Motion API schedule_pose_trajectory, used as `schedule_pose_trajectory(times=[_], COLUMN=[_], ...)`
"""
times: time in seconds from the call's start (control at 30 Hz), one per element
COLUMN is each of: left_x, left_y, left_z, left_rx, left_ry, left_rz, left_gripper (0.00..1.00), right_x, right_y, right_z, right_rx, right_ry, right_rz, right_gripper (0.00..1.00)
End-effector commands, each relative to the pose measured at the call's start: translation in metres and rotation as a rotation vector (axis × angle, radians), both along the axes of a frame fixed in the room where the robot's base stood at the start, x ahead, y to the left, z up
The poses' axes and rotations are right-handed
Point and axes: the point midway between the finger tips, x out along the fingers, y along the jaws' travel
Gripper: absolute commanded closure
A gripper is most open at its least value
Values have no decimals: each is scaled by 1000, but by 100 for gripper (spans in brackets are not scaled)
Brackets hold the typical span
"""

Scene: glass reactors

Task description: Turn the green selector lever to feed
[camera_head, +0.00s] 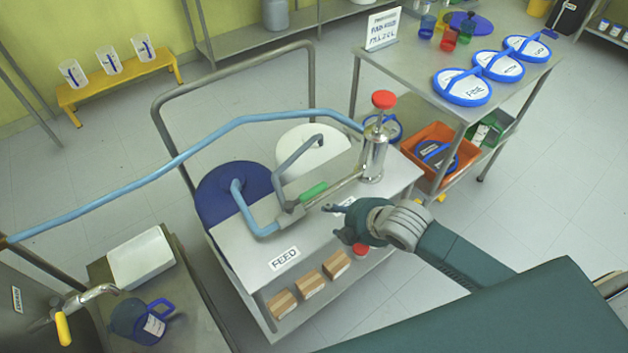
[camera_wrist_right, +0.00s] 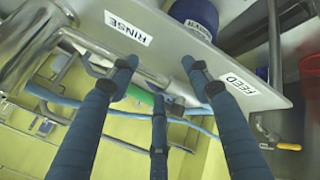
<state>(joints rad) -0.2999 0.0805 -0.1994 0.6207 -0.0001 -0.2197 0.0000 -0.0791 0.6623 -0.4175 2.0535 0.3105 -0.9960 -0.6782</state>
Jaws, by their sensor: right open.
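The green selector lever (camera_head: 313,191) sits on the valve on top of the steel cart. It points up and right, along the pipe to the steel cylinder and away from the FEED label (camera_head: 284,258). My right gripper (camera_head: 338,222) is just right of and nearer than the lever, open and apparently empty. In the right wrist view its three fingers (camera_wrist_right: 158,78) spread apart, and the green lever (camera_wrist_right: 140,95) shows beyond and between them. The RINSE label (camera_wrist_right: 128,28) and the FEED label (camera_wrist_right: 240,84) flank the fingers there. My left gripper is out of view.
Blue pipes (camera_head: 265,228) and a steel cylinder with a red knob (camera_head: 375,150) stand around the valve. Brown boxes (camera_head: 310,285) lie on the shelf below. The cart top (camera_head: 245,250) near the FEED label is clear. A table with blue-rimmed lids (camera_head: 462,87) stands behind right.

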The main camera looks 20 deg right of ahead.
Motion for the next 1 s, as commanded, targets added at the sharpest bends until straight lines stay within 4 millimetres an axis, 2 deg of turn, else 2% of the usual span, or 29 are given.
schedule_pose_trajectory(times=[0.03,0.1,0.2,0.33,0.47,0.8,1.0], left_x=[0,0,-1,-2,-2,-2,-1], left_y=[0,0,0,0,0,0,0], left_z=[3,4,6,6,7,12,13], left_rx=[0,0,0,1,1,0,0], left_ry=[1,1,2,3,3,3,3], left_rz=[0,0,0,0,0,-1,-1], left_gripper=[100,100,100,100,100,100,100], right_x=[12,20,26,28,35,77,94], right_y=[-3,-4,-6,-7,-5,11,17], right_z=[24,47,71,83,78,33,14], right_rx=[-63,-141,-233,-289,-294,-292,-293], right_ry=[-50,-103,-155,-184,-188,-187,-187], right_rz=[93,215,348,430,439,435,437], right_gripper=[52,52,52,52,52,52,52])
